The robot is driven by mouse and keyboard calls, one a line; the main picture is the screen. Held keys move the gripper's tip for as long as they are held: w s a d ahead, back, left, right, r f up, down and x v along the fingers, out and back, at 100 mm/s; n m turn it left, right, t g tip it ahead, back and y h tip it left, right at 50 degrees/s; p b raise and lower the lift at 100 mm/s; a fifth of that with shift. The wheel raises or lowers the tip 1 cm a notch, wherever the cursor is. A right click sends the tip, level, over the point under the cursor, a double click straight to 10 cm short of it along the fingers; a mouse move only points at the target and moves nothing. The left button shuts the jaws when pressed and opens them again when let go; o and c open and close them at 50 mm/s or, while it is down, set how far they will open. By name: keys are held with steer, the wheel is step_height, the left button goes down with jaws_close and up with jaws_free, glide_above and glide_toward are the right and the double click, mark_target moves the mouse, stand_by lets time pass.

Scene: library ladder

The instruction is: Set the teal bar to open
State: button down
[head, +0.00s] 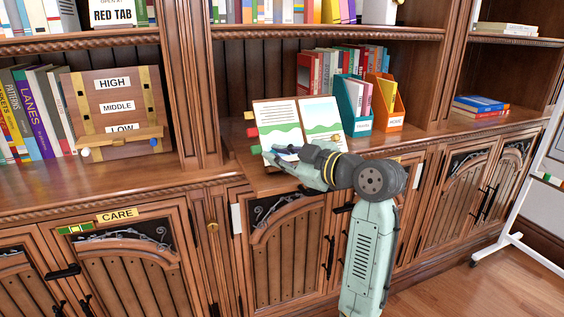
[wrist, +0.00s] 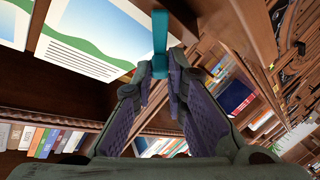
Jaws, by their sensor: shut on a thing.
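A teal bar (wrist: 160,32) shows in the wrist view, beside the open picture book and running down between my fingertips. My gripper (wrist: 160,70) is shut on its near end. In the head view my gripper (head: 283,153) is just below the open book (head: 298,124), which stands tilted up above the cabinet counter. The teal bar cannot be clearly made out there, behind my gripper. Red, yellow and green tabs (head: 254,149) stick out at the book's left edge. No "open" mark is readable.
Teal and orange file boxes (head: 385,103) stand right of the book. A wooden board marked HIGH, MIDDLE, LOW (head: 113,108) stands at left, near a row of books. Cabinet doors lie below. The counter (head: 130,178) is clear in front of the board.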

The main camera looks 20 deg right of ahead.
steer(key=n+g, duration=0.2)
steer(key=n, duration=0.1)
steer(key=f+n+g+y+b, duration=0.1)
steer(key=n, duration=0.1)
steer(key=shift+s+a, duration=0.35)
steer(key=shift+s+a+f+n+g, duration=0.15)
steer(key=shift+n+g, duration=0.25)
steer(key=shift+n, duration=0.35)
steer(key=shift+s+d+f+n+g, duration=0.1)
steer(key=shift+f+n+g, duration=0.1)
steer(key=shift+n+g, duration=0.35)
steer(key=shift+s+a+f+n+g, duration=0.15)
steer(key=shift+n+g, duration=0.1)
steer(key=shift+n, duration=0.65)
steer(key=shift+d, duration=0.1)
steer(key=c, duration=1.6)
jaws_free()
